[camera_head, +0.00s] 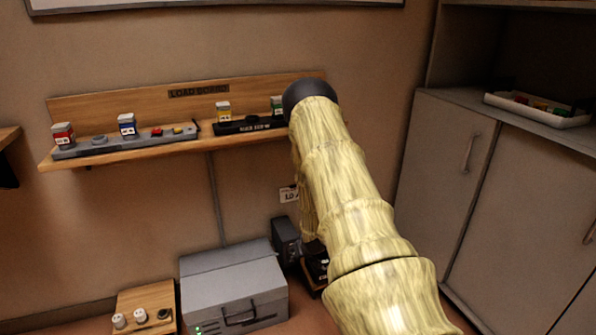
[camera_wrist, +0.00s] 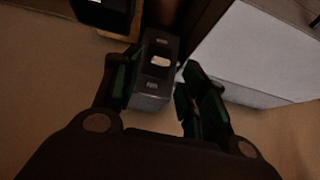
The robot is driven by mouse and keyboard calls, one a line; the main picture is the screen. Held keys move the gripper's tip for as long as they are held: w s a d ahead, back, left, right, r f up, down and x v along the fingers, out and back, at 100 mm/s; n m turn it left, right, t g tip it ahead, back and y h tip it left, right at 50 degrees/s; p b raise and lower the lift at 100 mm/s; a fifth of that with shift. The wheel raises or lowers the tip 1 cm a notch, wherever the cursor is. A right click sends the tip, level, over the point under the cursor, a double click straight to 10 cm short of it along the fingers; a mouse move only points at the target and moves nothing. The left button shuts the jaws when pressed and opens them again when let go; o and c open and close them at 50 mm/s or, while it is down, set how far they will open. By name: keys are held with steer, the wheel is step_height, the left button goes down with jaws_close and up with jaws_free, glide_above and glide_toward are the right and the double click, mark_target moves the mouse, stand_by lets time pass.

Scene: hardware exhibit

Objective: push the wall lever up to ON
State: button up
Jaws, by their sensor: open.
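A dark grey wall box (camera_head: 286,240) stands low against the wall, left of my arm, below a small white sign that is partly covered. In the wrist view a grey box with a dark slotted face (camera_wrist: 150,90), apparently the same one, lies between the fingers of my gripper (camera_wrist: 160,67). A small pale patch shows in its slot; I cannot tell whether it is the lever or which way a lever points. My gripper is open, one finger on either side of the box's face; contact cannot be told.
A large grey case (camera_head: 235,285) stands close left of the wall box. A dark device on a wooden base (camera_head: 314,284) is close right, partly hidden. A wooden shelf (camera_head: 190,137) with small containers runs above. Grey cabinets (camera_head: 440,160) stand at right.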

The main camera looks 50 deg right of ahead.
steer(key=shift+v, duration=1.9)
steer(key=s+a+f+n+g+y, duration=0.1)
steer(key=s+a+f, duration=0.15)
steer(key=a, duration=0.65)
steer(key=s+a+f+n+y, duration=0.1)
steer(key=s+a+f, duration=0.15)
steer(key=a, duration=0.65)
steer(key=s+a+f+n+g+y, duration=0.1)
steer(key=a+f, duration=0.2)
steer(key=a, duration=0.7)
steer(key=s+a+f+n+g+y, duration=0.1)
steer(key=s+a+f+n+g, duration=0.2)
steer(key=s+a, duration=1.75)
step_height(320, 180, up, 29)
steer(key=g+p, duration=0.1)
steer(key=p, duration=2.6)
steer(key=shift+s+a+p, duration=0.2)
steer(key=shift+s+p, duration=0.1)
steer(key=shift+s, duration=0.15)
